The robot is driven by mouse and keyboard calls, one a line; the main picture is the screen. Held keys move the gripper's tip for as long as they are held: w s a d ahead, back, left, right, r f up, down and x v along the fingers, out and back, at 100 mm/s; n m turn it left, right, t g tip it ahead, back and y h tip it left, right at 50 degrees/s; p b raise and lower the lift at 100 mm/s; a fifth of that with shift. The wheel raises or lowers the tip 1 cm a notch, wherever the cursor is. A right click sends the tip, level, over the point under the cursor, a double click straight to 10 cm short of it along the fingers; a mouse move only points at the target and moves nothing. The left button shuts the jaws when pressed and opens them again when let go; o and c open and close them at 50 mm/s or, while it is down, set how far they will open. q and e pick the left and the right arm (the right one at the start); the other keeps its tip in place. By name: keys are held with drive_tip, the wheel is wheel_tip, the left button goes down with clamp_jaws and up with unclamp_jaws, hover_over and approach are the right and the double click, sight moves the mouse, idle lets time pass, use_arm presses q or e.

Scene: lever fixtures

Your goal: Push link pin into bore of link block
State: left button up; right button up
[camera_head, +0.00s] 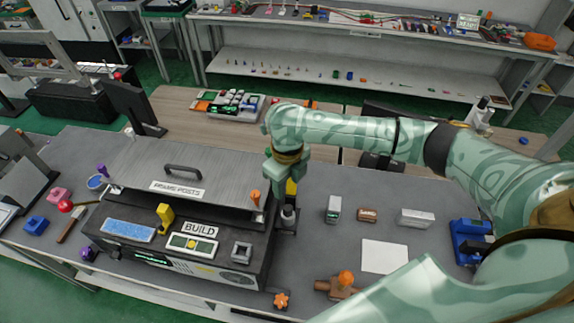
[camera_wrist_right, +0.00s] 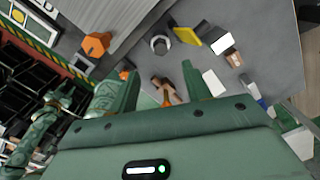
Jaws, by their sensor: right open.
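My right gripper (camera_head: 290,188) hangs over the right end of the console, pointing down. In the right wrist view its two fingers (camera_wrist_right: 160,74) are apart with nothing between their tips. A grey cylindrical fitting (camera_head: 288,216) stands just below it in the head view; a grey ring (camera_wrist_right: 160,45) shows beyond the fingers in the wrist view. A brown block with an orange ball knob (camera_head: 345,280) lies on the table to the lower right. A grey square block with an opening (camera_head: 242,252) sits on the console front. I cannot tell which parts are the link pin and link block.
A yellow block (camera_head: 291,187) is close behind the gripper. An orange peg (camera_head: 256,198) stands at the console's edge and an orange knob (camera_head: 281,300) in front. Small blocks, a white sheet (camera_head: 384,257) and a blue fixture (camera_head: 468,238) lie right, with clear table between.

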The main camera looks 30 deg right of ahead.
wheel_tip(320, 180, up, 6)
drive_tip(key=shift+r, duration=0.15)
drive_tip(key=shift+s+a, duration=0.1)
idle(0.5)
